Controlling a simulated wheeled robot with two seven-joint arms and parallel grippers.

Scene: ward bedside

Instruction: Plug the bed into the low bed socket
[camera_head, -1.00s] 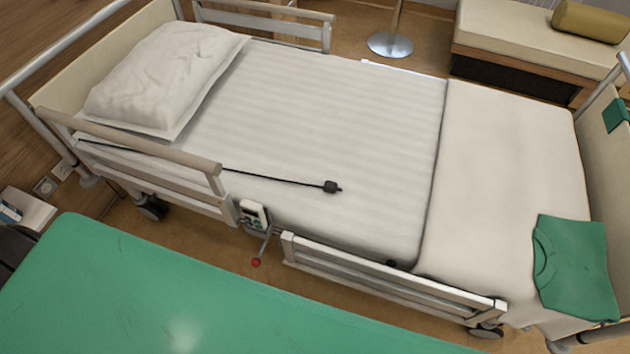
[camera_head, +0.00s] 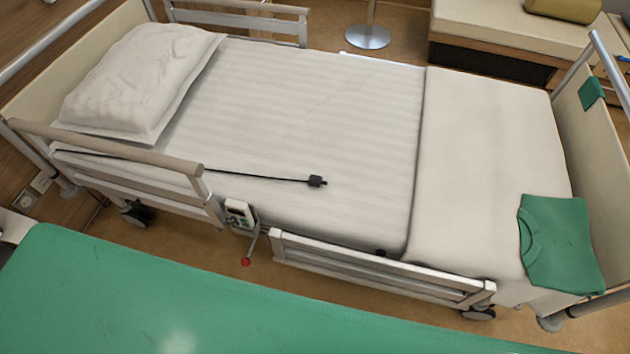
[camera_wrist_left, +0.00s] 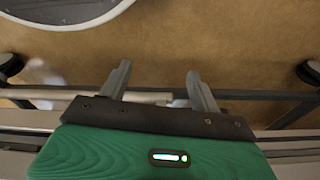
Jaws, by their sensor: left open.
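The black plug (camera_head: 317,181) lies on the mattress of the bed (camera_head: 300,110). Its dark cable runs left across the sheet to the side rail at the head end. Two small wall sockets show low at the left, an upper one (camera_head: 41,182) and a lower one (camera_head: 25,200); their markings are too small to read. My left gripper (camera_wrist_left: 157,82) shows in the left wrist view with its fingers apart and nothing between them, over brown floor and metal bars. It does not show in the head view. My right gripper is in neither view.
Side rails (camera_head: 375,270) line the near side, with a hand control (camera_head: 240,215) and a red-tipped lever (camera_head: 246,262) between them. A green shirt (camera_head: 557,240) lies at the foot end. A bench (camera_head: 490,25) and a round stand base (camera_head: 367,37) are behind the bed.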

